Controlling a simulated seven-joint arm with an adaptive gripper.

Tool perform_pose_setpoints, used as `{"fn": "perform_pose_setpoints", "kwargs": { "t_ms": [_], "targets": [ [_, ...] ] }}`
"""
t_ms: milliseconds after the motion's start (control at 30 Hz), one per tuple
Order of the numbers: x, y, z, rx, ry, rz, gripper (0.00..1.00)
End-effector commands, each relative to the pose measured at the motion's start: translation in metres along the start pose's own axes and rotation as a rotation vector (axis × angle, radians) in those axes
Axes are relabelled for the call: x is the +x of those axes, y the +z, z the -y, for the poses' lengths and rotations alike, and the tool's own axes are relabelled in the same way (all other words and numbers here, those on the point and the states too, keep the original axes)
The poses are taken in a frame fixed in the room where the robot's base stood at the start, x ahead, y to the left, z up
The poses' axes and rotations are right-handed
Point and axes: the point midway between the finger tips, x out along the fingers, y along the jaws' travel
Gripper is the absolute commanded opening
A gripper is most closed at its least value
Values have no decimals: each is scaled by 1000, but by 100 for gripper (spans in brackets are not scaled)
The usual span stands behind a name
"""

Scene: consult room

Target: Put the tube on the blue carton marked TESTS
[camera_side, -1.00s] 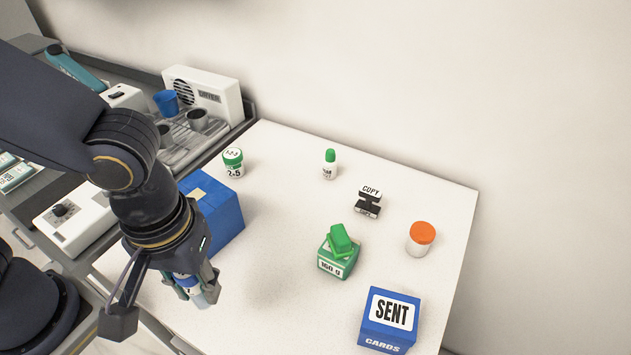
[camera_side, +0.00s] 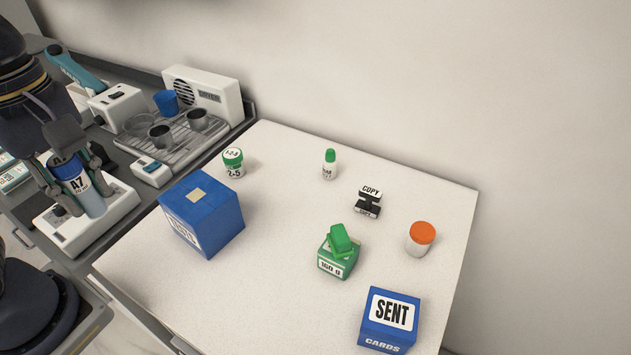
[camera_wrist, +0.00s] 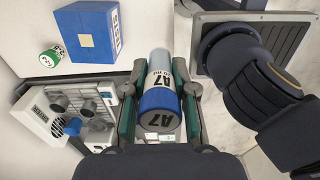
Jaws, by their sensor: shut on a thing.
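My gripper (camera_side: 76,190) is shut on the tube (camera_side: 94,202), which has a blue cap and a white label reading A7. In the side view it holds the tube at the left, in front of the white device on the dark counter. In the wrist view the tube (camera_wrist: 158,85) lies between the two fingers (camera_wrist: 160,105), its A7 cap toward the camera. The blue carton (camera_side: 215,225) stands on the white table to the right of the gripper, with a beige patch on its top. Its TESTS label shows in the wrist view on the carton's side (camera_wrist: 92,32).
A green-capped jar (camera_side: 233,163) stands behind the carton. A dropper bottle (camera_side: 329,165), COPY stamp (camera_side: 368,202), orange-capped cup (camera_side: 420,240), green box (camera_side: 337,262) and blue SENT box (camera_side: 388,320) stand farther right. A tray with metal cups (camera_side: 180,140) is on the counter.

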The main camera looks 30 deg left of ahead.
Motion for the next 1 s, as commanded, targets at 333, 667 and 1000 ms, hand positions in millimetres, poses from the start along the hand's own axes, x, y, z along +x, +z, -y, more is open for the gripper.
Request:
{"fn": "perform_pose_setpoints", "kwargs": {
  "t_ms": [333, 667, 1000],
  "targets": [
    [-12, -33, -23, -224, -6, -3, 2],
    [30, -25, -106, -222, -9, -6, 2],
    [76, -21, -144, -221, -3, -2, 2]
  ]
}}
